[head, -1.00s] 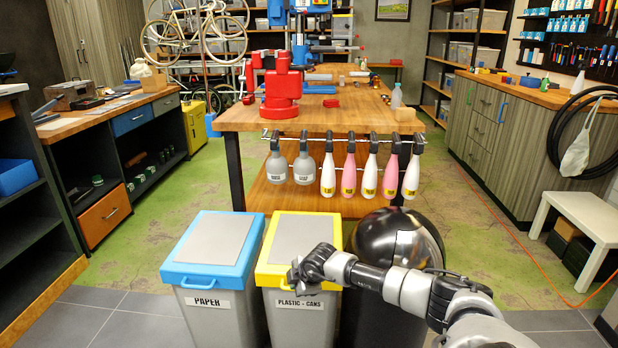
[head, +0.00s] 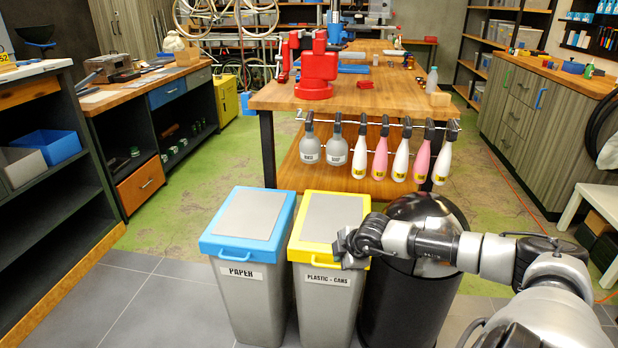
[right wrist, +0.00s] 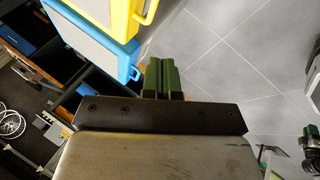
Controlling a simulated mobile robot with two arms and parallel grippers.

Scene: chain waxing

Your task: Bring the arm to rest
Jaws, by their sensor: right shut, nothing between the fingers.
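My right arm comes in from the lower right in the head view. Its gripper (head: 352,245) shows in front of the yellow-rimmed plastic-cans bin (head: 327,300), near the front edge of its lid; I cannot tell whether it touches. In the right wrist view the two green fingers (right wrist: 161,78) are together with nothing between them. The grey floor tiles (right wrist: 225,60) lie beyond the fingertips, and the yellow and blue bin lids show at the upper left.
A blue-lidded paper bin (head: 243,300) stands left of the yellow one, a black round bin (head: 400,305) right. Behind is a wooden workbench (head: 400,92) with spray bottles (head: 337,150) hanging from its front rail. Tiled floor at the lower left is clear.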

